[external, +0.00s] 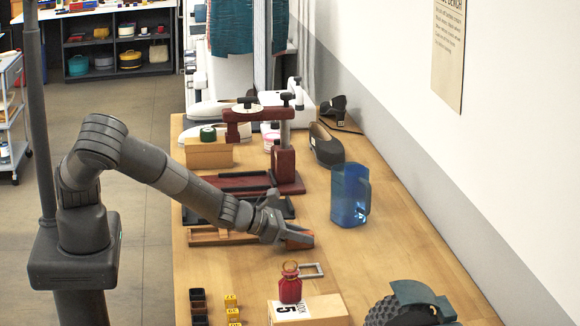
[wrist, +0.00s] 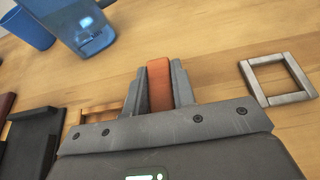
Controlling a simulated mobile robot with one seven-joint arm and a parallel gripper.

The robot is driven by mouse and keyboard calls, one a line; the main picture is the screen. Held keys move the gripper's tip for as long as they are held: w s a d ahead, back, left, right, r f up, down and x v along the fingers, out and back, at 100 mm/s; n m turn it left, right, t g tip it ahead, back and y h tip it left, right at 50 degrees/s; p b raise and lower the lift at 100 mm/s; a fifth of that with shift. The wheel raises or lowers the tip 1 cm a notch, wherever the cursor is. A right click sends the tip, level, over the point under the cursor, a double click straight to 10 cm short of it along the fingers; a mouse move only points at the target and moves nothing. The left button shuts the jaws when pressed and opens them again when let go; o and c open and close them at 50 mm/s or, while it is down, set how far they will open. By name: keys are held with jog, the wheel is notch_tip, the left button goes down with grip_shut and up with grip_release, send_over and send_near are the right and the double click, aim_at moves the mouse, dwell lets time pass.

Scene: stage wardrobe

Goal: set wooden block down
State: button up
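The wooden block (external: 298,236) is a small reddish-brown piece at the end of my arm, low over the wooden bench in the external view. In the wrist view, the block (wrist: 159,86) sits between the two grey fingers of my gripper (wrist: 158,92), which press on its sides. My gripper (external: 290,235) is shut on it. I cannot tell whether the block's underside touches the bench top (external: 385,250).
A blue pitcher (external: 350,195) stands behind the block. A metal square frame (wrist: 278,79) lies to the right in the wrist view. Dark trays (external: 235,207) lie left. Bench right of the block is clear.

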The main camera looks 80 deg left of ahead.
grip_shut()
